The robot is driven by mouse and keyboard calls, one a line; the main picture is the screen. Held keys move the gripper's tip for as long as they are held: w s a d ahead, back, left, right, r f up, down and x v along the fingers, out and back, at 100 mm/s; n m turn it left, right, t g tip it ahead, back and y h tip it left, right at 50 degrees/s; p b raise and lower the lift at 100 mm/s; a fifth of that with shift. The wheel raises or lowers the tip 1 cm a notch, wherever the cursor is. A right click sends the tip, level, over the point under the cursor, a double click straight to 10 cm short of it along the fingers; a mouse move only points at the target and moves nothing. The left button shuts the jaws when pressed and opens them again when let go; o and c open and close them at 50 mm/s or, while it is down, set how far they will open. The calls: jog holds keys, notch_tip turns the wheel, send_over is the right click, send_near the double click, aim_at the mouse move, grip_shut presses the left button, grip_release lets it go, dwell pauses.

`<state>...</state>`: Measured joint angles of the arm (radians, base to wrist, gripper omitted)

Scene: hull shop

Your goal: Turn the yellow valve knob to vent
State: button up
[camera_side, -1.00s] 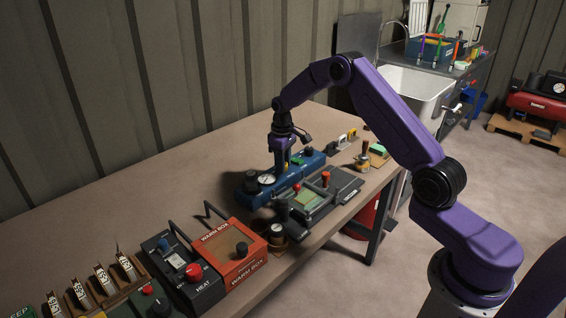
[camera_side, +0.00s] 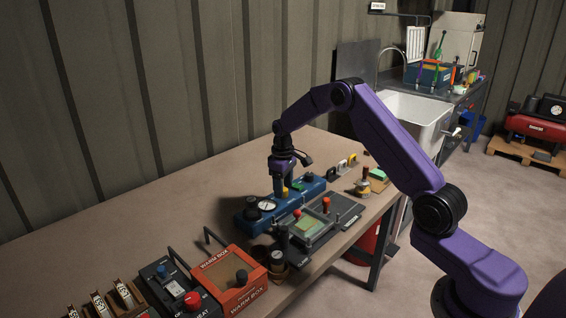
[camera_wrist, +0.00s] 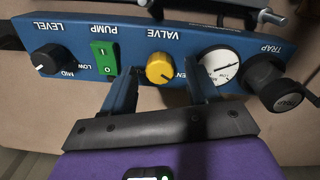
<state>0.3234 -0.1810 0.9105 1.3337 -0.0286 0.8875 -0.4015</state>
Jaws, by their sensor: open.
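The yellow valve knob (camera_wrist: 160,68) sits on the blue control box (camera_wrist: 73,90), below an upside-down VALVE label in the wrist view. A mark on the knob points toward the lower right, where lettering is partly covered by a finger. My gripper (camera_wrist: 162,78) is open, with one finger on each side of the knob. I cannot tell whether either finger touches it. In the side view my gripper (camera_side: 279,187) points down over the blue box (camera_side: 314,188), and a bit of the yellow knob (camera_side: 285,191) shows beside the fingers.
The box also carries a black LEVEL knob (camera_wrist: 46,59), a green pump switch (camera_wrist: 104,57), a round gauge (camera_wrist: 221,67) and a black TRAP knob (camera_wrist: 283,90). A red-handled fixture (camera_side: 326,204) stands close in front. The orange warm box (camera_side: 230,281) is nearer left. Bench behind is bare.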

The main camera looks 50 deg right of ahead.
notch_tip(320, 180, up, 16)
jog(key=shift+a+r, duration=0.2)
jog(key=shift+s, duration=0.1)
dwell(0.4)
jog(key=s+a+r+n, duration=0.2)
jog(key=s+a+n, duration=0.3)
jog(key=s+a, duration=1.3)
jog(key=s+d+f+n, duration=0.1)
jog(key=s+f+n, duration=0.1)
jog(key=s, duration=1)
jog(key=s+f+n, duration=0.2)
jog(key=s, duration=1.1)
jog(key=shift+d+f+y, duration=0.3)
jog(key=shift+d, duration=0.05)
